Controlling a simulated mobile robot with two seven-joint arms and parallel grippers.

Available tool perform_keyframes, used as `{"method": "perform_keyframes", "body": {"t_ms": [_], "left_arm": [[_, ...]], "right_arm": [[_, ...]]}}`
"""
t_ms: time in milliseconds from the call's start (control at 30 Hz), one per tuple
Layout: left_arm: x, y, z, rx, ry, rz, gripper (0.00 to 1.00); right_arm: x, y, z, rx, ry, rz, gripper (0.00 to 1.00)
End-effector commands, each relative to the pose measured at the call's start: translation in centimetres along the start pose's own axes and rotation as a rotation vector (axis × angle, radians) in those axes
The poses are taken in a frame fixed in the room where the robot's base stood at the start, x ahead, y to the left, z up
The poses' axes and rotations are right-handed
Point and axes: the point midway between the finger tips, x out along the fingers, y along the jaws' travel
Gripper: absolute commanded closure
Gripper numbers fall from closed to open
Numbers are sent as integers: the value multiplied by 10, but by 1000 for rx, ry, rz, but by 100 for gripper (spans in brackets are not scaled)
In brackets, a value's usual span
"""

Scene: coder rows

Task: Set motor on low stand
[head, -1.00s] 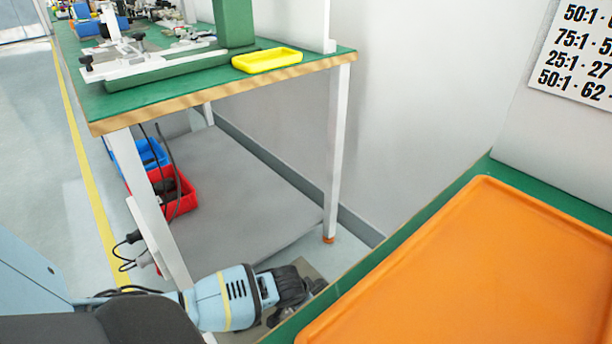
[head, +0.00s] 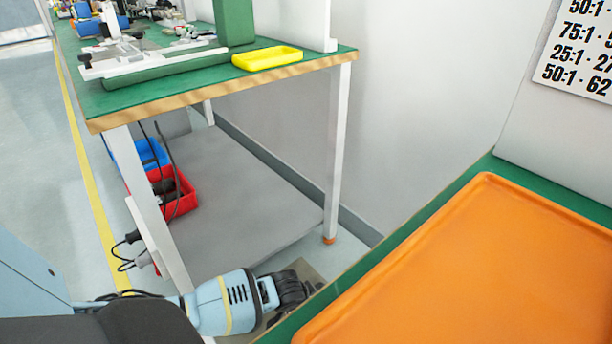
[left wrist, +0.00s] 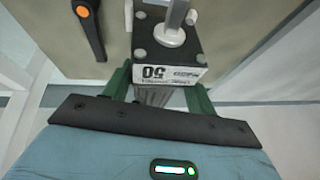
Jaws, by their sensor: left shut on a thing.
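My left gripper (left wrist: 158,92) is shut on a motor (left wrist: 167,62), with one green finger on each side. The motor's dark block has a white label reading "50" and a pale round shaft on its face. In the left wrist view, a beige flat surface (left wrist: 235,25) lies beyond it; whether this is the low stand, and whether the motor touches it, I cannot tell. In the head view, my left gripper's dark wrist is low at the centre, its fingers and the motor hidden by the near bench. My right gripper is out of view.
An orange tray (head: 480,275) lies on the near green bench at the right. A green-topped table (head: 150,98) with a yellow tray (head: 267,58) stands behind. Red (head: 180,194) and blue (head: 150,153) bins sit on its lower shelf. A dark lever with an orange knob (left wrist: 84,12) stands near the motor.

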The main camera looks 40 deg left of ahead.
Motion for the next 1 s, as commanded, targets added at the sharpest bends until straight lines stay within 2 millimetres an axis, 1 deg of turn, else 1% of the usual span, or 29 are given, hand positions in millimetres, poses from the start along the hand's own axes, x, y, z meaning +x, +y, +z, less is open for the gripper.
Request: {"method": "perform_keyframes", "body": {"t_ms": [500,1000], "left_arm": [[16,3,4,0,7,0,69],[16,3,4,0,7,0,69]], "right_arm": [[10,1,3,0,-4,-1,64],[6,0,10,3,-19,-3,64]]}}
